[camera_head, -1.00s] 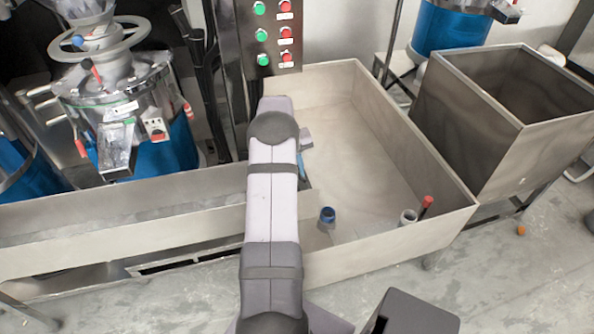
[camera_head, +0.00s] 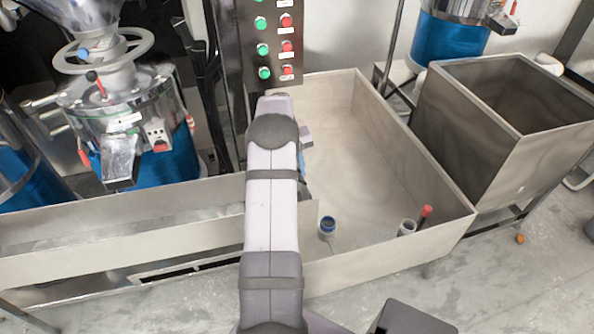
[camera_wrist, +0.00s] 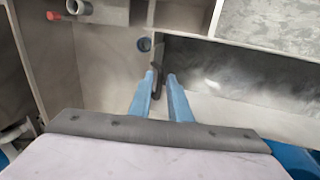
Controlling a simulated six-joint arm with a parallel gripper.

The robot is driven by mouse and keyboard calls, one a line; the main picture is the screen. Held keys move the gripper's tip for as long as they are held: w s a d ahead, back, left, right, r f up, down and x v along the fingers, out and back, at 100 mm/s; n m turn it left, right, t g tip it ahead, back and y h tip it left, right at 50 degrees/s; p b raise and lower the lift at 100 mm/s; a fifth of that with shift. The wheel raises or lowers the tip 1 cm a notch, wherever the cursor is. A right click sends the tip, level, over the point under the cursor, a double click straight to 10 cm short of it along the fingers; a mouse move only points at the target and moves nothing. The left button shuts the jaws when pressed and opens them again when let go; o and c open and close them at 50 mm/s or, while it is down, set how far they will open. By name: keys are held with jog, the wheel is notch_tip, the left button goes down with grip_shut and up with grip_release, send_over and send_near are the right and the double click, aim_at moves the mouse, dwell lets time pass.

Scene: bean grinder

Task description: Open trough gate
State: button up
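The long metal trough (camera_head: 150,225) runs from the left toward the wide basin (camera_head: 360,150). In the wrist view, a dark upright plate or bar (camera_wrist: 158,66), which looks like the trough gate, stands at the end of the dark trough channel (camera_wrist: 225,75). My gripper (camera_wrist: 160,77) has two blue fingers set apart, with the lower part of this dark piece showing between their tips. A gap shows by the right finger; contact with the left finger is unclear. In the head view my arm hides the gate and most of the gripper; a bit of blue finger (camera_head: 302,166) shows.
A blue-rimmed pipe (camera_head: 327,227) and a pipe with a red handle (camera_head: 425,213) stand in the basin. A control panel (camera_head: 277,40) with green and red buttons rises behind my arm. A grinder (camera_head: 125,120) stands left, a square bin (camera_head: 500,120) right.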

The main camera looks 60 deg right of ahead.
notch_tip(320, 180, up, 7)
jog(key=w+b, duration=0.1)
jog(key=shift+a+f, duration=0.2)
jog(key=shift+a, duration=0.25)
jog(key=w+a+r+n+p, duration=0.1)
jog(key=w+a+r+n, duration=0.15)
jog(key=a, duration=0.75)
jog(key=w+a+r+n+t, duration=0.1)
jog(key=w+a, duration=0.3)
jog(key=a, duration=0.6)
jog(key=w+a+r+n+p, duration=0.1)
jog(key=w+a+r+n, duration=0.15)
jog(key=a, duration=0.65)
jog(key=s+a+f+n, duration=0.1)
jog(key=s+a, duration=0.5)
jog(key=a, duration=0.4)
jog(key=s+a+f+n+y+p, duration=0.1)
jog(key=s+a+n, duration=0.1)
jog(key=s+a, duration=0.4)
jog(key=a, duration=0.4)
jog(key=shift+s+a+f+t+y, duration=0.15)
jog(key=shift+a+t+y, duration=0.15)
jog(key=shift+a, duration=0.05)
